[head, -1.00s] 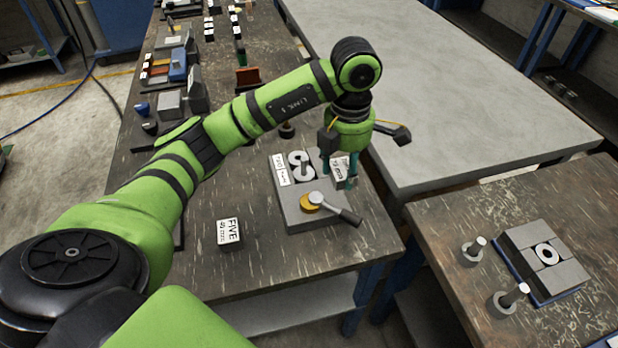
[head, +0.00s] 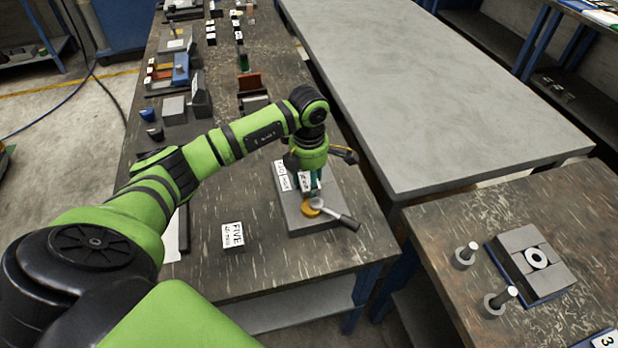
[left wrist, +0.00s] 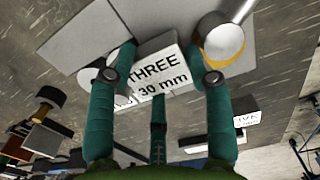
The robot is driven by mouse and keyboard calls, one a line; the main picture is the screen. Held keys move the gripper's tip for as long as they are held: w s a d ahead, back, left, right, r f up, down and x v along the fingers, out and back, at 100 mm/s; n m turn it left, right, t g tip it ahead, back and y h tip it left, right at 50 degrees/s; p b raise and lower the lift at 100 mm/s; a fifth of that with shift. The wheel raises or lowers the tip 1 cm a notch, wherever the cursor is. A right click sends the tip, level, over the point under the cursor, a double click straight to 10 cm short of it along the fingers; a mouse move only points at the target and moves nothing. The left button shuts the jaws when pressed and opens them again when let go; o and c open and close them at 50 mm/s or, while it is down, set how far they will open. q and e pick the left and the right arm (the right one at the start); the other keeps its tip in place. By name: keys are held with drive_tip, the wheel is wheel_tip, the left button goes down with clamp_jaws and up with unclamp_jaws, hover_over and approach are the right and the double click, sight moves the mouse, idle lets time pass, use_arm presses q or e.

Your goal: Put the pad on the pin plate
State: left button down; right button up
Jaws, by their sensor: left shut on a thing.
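My left gripper (head: 308,190) is shut on a grey block with a white label, the THREE block (left wrist: 155,72), which reads "THREE 30 mm" in the left wrist view. It is over a grey plate (head: 295,222) with a yellow disc (head: 310,209) and a dark-handled lever (head: 337,215). I cannot tell whether the block touches the plate. My gripper hides part of the plate. A block labelled FIVE (head: 232,236) stands to the left on the bench. Nothing is marked as pad or pin plate. My right gripper is not in view.
The dark bench (head: 270,275) is clear around the FIVE block. Small blocks and tools line its far left. A large grey table (head: 440,120) lies to the right. On the right bench are a blue-edged tray (head: 556,295) with grey blocks and a ring, and two posts.

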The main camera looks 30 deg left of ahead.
sight(309, 181)
use_arm(q)
drive_tip(key=shift+s+d+f+b, duration=0.1)
drive_tip(key=shift+s+f+b, duration=0.2)
drive_tip(key=shift+f, duration=0.2)
drive_tip(key=shift+s+d+f+b, duration=0.1)
drive_tip(key=shift+s+f+b, duration=0.05)
drive_tip(key=shift+f+b, duration=0.3)
drive_tip(key=c, duration=0.8)
unclamp_jaws()
drive_tip(key=shift+w+f, duration=0.25)
drive_tip(key=shift+w, duration=0.1)
drive_tip(key=shift+a+r, duration=0.1)
drive_tip(key=shift+r, duration=0.1)
drive_tip(key=shift+a+r, duration=0.1)
drive_tip(key=shift+a, duration=0.05)
drive_tip(key=shift+r, duration=0.1)
drive_tip(key=shift+r+p, duration=0.4)
drive_tip(key=shift+p, duration=0.2)
drive_tip(key=shift+w+r+b, duration=0.1)
drive_tip(key=shift+r+b, duration=1.25)
drive_tip(key=shift+r, duration=4.75)
